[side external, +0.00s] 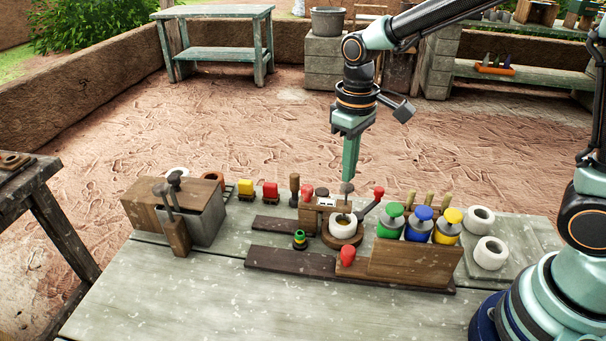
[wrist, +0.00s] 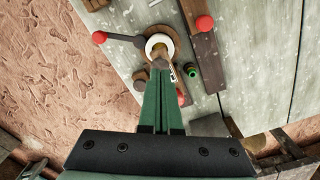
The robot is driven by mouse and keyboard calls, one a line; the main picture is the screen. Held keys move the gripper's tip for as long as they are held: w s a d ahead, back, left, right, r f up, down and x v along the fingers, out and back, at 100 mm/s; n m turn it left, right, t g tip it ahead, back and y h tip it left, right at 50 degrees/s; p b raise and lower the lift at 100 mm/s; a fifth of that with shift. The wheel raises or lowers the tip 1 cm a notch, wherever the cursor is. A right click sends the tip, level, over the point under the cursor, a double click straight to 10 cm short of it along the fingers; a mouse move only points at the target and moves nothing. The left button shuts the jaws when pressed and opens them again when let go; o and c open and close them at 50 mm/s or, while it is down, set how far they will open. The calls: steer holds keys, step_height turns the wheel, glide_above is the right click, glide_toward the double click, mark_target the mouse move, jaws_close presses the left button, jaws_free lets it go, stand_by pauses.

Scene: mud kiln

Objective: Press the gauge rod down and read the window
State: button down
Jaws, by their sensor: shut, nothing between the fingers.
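My gripper (side external: 348,178) points straight down, its fingers together and empty. Its tips are right above a dark round knob (side external: 346,188), which looks like the top of the gauge rod; I cannot tell whether they touch. The knob stands at a wooden block (side external: 312,214) with a small white window (side external: 326,202) on top. The window's reading is too small to make out. A white ring (side external: 342,227) sits on a round wooden base in front. In the wrist view my fingertips (wrist: 161,70) are near the ring (wrist: 158,46) and hide most of the block.
A red-knobbed lever (side external: 372,200) sticks up right of the ring. Green, blue and yellow stamps (side external: 420,220) stand further right, near white rings (side external: 481,218). A wooden box (side external: 160,205) with dark-knobbed handles is at left. The front of the table (side external: 300,310) is clear.

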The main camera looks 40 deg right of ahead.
mark_target(348, 186)
steer(key=shift+f, duration=0.15)
steer(key=shift+f, duration=1.95)
steer(key=shift+r, duration=4.1)
steer(key=shift+r, duration=0.1)
steer(key=shift+s+d+r, duration=0.15)
steer(key=shift+d+r, duration=0.05)
steer(key=s+d+r+m+t, duration=0.3)
steer(key=s+d+r+t, duration=0.1)
steer(key=s+d, duration=0.3)
steer(key=shift+s+r+t, duration=0.4)
steer(key=shift+s+t, duration=0.4)
steer(key=shift+s, duration=0.2)
